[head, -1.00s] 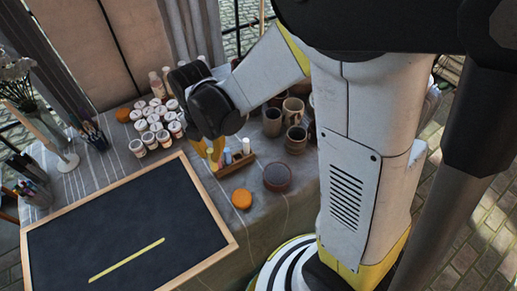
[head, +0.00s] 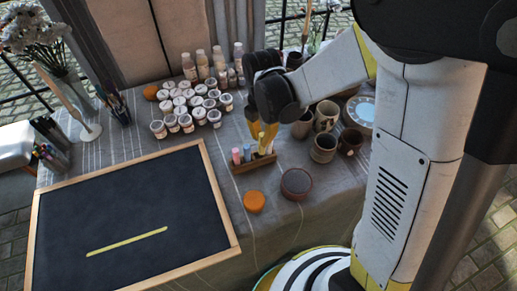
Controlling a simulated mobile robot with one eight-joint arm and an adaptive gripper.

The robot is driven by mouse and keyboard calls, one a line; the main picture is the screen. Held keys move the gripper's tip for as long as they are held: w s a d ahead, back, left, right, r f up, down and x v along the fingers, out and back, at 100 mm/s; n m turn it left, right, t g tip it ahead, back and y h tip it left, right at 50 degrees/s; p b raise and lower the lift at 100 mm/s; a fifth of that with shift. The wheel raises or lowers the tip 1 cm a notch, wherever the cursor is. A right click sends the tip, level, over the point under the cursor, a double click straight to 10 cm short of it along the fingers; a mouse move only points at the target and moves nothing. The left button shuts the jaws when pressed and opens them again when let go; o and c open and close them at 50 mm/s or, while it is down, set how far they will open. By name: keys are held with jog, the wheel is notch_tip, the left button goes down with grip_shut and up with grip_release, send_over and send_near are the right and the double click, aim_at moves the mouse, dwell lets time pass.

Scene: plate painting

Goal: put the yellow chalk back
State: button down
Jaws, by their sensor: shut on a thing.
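The yellow chalk (head: 262,143) is upright between the yellow fingers of my gripper (head: 264,146), which is shut on it. The gripper points down over the right part of the small brown wooden chalk holder (head: 254,165). A pink chalk (head: 236,156) and a pale blue chalk (head: 247,153) stand in the holder, left of the gripper. The lower end of the yellow chalk is hard to make out, so I cannot tell whether it sits in the holder. A yellow line (head: 127,242) is drawn on the framed blackboard (head: 120,205).
Brown mugs (head: 323,146) stand close to the right of the gripper. White paint jars (head: 186,122) crowd the left, with bottles (head: 203,66) behind.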

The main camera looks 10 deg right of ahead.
jog(key=shift+w+a+f+b, duration=0.15)
jog(key=shift+f+b, duration=0.2)
jog(key=shift+f, duration=0.45)
jog(key=shift+w+a+f+b, duration=0.1)
jog(key=shift+a+f+b, duration=0.1)
jog(key=shift+f+b, duration=0.4)
jog(key=shift+w+a+f+b, duration=0.15)
jog(key=shift+f, duration=0.8)
jog(key=shift+f, duration=0.25)
jog(key=c, duration=1.5)
grip_release()
jog(key=shift+o, duration=0.2)
jog(key=shift+r, duration=0.2)
